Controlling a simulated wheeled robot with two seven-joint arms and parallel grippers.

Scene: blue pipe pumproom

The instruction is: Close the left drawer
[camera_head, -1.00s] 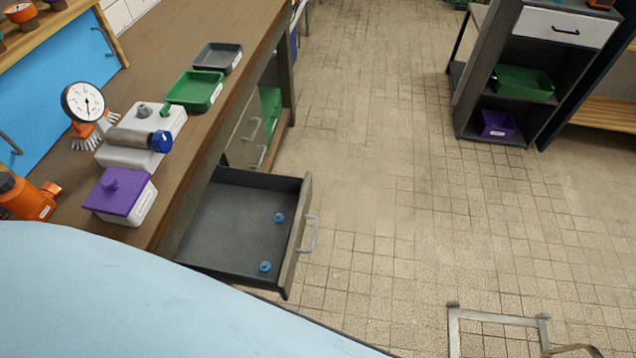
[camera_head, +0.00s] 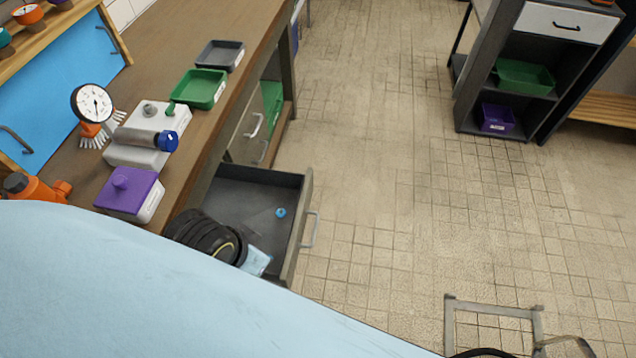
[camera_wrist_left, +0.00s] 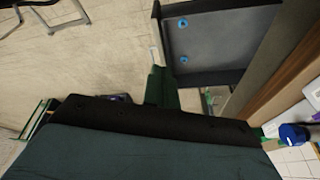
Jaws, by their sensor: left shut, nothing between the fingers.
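The left drawer (camera_head: 249,188) is pulled out of the workbench, with its front panel and grey handle (camera_head: 312,230) facing right. A small blue part (camera_head: 280,213) lies inside it. The drawer (camera_wrist_left: 228,50) also shows in the left wrist view, with two blue parts on its floor. My left gripper (camera_wrist_left: 161,84) is shut and empty; its dark green fingers appear close to the drawer's front end. I cannot tell whether they touch it. My right gripper is out of view.
The bench top (camera_head: 182,72) holds a purple-lidded box (camera_head: 131,191), a pressure gauge (camera_head: 92,103), a pump block and trays. The tiled floor (camera_head: 390,160) right of the drawer is clear. A metal frame (camera_head: 495,310) stands at bottom right.

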